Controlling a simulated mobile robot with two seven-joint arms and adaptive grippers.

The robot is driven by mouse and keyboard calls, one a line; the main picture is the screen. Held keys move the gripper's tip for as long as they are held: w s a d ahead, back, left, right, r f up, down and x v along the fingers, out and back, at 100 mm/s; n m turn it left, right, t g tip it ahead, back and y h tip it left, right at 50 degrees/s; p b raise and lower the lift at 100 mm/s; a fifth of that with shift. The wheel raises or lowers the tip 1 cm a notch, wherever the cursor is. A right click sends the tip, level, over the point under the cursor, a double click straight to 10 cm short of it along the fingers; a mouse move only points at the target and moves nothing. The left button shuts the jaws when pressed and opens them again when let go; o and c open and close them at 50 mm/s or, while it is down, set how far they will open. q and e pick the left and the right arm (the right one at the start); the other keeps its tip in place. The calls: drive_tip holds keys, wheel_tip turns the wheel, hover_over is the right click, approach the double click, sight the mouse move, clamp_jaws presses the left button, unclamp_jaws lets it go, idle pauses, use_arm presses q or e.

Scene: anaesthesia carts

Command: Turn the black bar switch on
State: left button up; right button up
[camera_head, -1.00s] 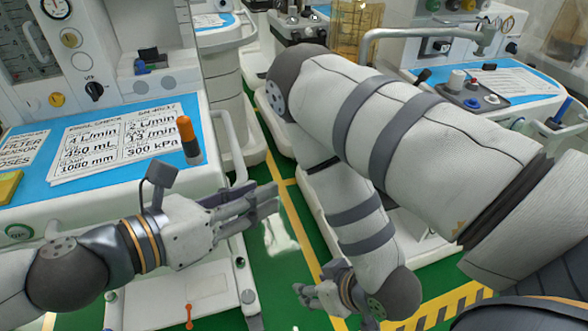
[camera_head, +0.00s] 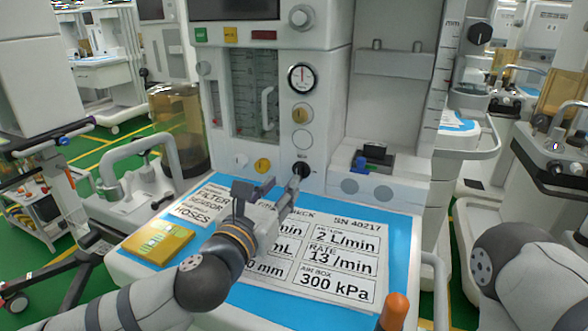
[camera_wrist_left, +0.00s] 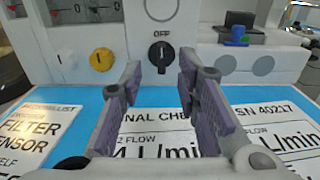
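The black bar switch (camera_head: 302,170) is a round black knob with a raised bar, low on the white front panel of the anaesthesia cart. In the left wrist view the switch (camera_wrist_left: 161,57) has the word OFF above it, and its bar stands about upright. My left gripper (camera_head: 281,185) is over the blue worktop, just in front of the switch. In the left wrist view the left gripper (camera_wrist_left: 160,76) is open and empty, with one finger on each side of the switch. I see no clear contact. My right gripper is out of view.
A yellow round knob (camera_wrist_left: 102,60) is left of the switch. A blue-and-black item (camera_head: 369,158) sits on a ledge to the right. Checklist sheets (camera_head: 340,246), a yellow pad (camera_head: 158,242) and an orange-topped handle (camera_head: 394,314) are on or by the worktop.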

sight(297, 169)
use_arm(q)
drive_tip(key=x, duration=0.7)
clamp_jaws()
